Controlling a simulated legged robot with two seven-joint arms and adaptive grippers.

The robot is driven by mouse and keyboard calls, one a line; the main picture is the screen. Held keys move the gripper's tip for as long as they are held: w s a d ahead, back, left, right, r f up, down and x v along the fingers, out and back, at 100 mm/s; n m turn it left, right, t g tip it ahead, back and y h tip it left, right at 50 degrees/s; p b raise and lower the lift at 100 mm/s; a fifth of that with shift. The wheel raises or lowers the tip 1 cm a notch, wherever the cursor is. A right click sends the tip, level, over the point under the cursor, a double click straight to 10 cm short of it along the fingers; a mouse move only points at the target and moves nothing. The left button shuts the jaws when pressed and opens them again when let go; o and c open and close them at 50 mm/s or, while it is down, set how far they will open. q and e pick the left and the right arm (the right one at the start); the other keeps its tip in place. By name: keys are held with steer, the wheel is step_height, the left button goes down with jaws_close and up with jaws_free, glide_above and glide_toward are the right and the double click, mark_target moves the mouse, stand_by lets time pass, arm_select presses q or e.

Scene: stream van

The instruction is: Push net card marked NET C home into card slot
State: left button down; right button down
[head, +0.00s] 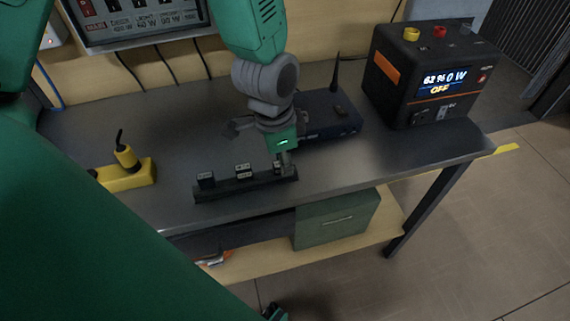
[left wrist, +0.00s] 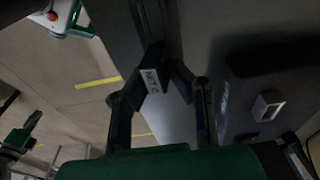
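My left gripper (head: 284,168) points down at the right end of a dark card rack (head: 225,191) on the bench. In the left wrist view its fingertips (left wrist: 164,72) have come together around a card with a white NET C label (left wrist: 150,79). The gripper looks shut on this card. I cannot tell whether the card is clear of the rack. A dark blue box (head: 330,115) with an antenna lies behind the gripper. A light-framed opening (left wrist: 268,105) shows on a dark box in the left wrist view.
A power station (head: 425,75) with a lit screen stands at the bench's back right. A yellow block with a plug (head: 127,172) lies at the left. A switch panel (head: 140,20) is on the back wall. A green case (head: 337,219) sits on the lower shelf.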

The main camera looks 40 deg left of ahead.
arm_select(q)
steer(key=shift+a+f, duration=0.15)
steer(key=shift+a, duration=0.5)
steer(key=shift+s, duration=0.1)
arm_select(e)
steer(key=shift+a+r, duration=0.1)
steer(key=shift+a, duration=0.45)
arm_select(q)
steer(key=shift+d, duration=0.25)
arm_select(e)
steer(key=shift+d, duration=0.2)
